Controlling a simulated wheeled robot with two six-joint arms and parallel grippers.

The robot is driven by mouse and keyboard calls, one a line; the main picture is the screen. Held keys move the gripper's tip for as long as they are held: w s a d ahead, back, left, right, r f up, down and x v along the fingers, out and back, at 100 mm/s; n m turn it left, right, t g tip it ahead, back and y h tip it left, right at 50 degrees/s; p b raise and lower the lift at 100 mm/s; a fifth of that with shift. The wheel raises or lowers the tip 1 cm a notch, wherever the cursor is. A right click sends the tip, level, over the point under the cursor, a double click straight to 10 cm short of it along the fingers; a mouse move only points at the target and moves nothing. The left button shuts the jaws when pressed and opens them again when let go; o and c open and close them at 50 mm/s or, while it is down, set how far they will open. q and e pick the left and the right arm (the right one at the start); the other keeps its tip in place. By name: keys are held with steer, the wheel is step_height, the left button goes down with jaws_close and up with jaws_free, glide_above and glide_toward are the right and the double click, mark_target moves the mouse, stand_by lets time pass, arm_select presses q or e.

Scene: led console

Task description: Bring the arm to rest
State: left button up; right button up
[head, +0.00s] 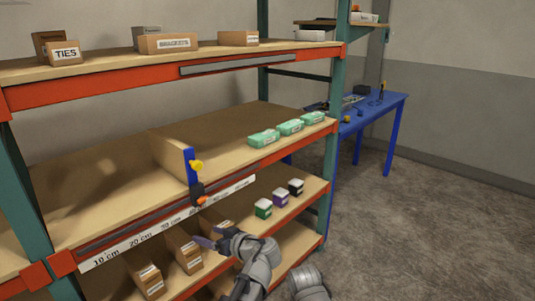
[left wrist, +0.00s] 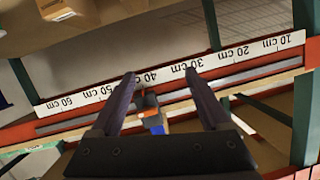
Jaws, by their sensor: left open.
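My left gripper (head: 208,237) is in front of the lower part of the shelf rack, below the ruler strip (head: 165,222). In the left wrist view its two dark fingers (left wrist: 160,75) are apart, with nothing held between them. That view shows the ruler strip (left wrist: 165,75) upside down beyond the fingers. A shelf divider (head: 190,166) with a blue front edge, a yellow knob and a black-and-orange clamp stands upright on the middle shelf. Its orange, black and blue parts (left wrist: 151,112) show between the fingers, farther off. My right gripper is not in view.
The middle shelf (head: 110,190) has three green boxes (head: 289,128) at its right. The lower shelf holds cardboard boxes (head: 186,252) close to my gripper, and green, purple and black-sided containers (head: 280,198). A blue table (head: 383,104) stands behind right. The floor (head: 430,210) at right is clear.

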arm_select(q)
steer(key=s+a+f+m+g+h, duration=0.25)
steer(key=s+f, duration=0.25)
steer(key=f, duration=0.3)
steer(key=s+d+f+m+g+h, duration=0.5)
steer(key=s+d+f+m+h, duration=0.25)
steer(key=h, duration=0.25)
steer(key=s+d+m+y, duration=0.1)
steer(key=s+d+m, duration=0.15)
steer(key=d, duration=0.35)
steer(key=s+d+m, duration=0.1)
steer(key=s+d, duration=0.3)
steer(key=d, duration=0.1)
step_height(320, 180, up, 13)
steer(key=p, duration=1.3)
steer(key=shift+d+r, duration=0.15)
steer(key=shift+d, duration=0.3)
